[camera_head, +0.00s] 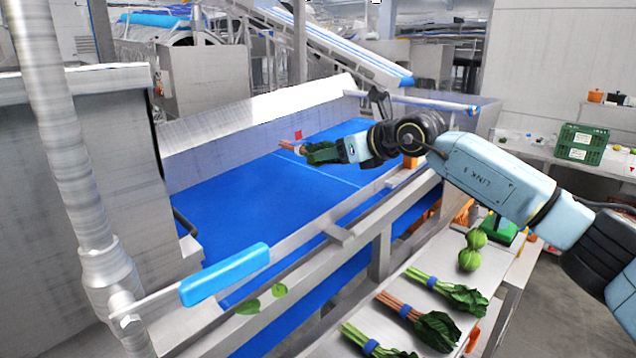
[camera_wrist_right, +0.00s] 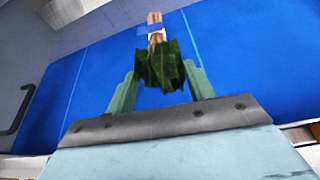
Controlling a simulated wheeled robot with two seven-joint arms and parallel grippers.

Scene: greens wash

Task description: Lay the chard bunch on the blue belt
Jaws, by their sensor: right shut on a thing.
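My right gripper (camera_head: 338,151) is shut on a chard bunch (camera_head: 320,154) with dark green leaves and pinkish stems. The bunch is over the far part of the blue belt (camera_head: 240,205), with its stems pointing left. In the right wrist view the leaves of the chard bunch (camera_wrist_right: 160,66) are between the fingers (camera_wrist_right: 158,88), and the stems point away over the blue belt (camera_wrist_right: 250,60). I cannot tell whether the bunch touches the belt. My left gripper is not in view.
A metal side wall (camera_head: 230,130) bounds the belt at the back, and a metal rail (camera_head: 335,233) runs along its near side. A blue-handled bar (camera_head: 225,274) and loose leaves (camera_head: 248,306) are in front. Other bunches, including a pink-stemmed one (camera_head: 437,331), lie on a side bench.

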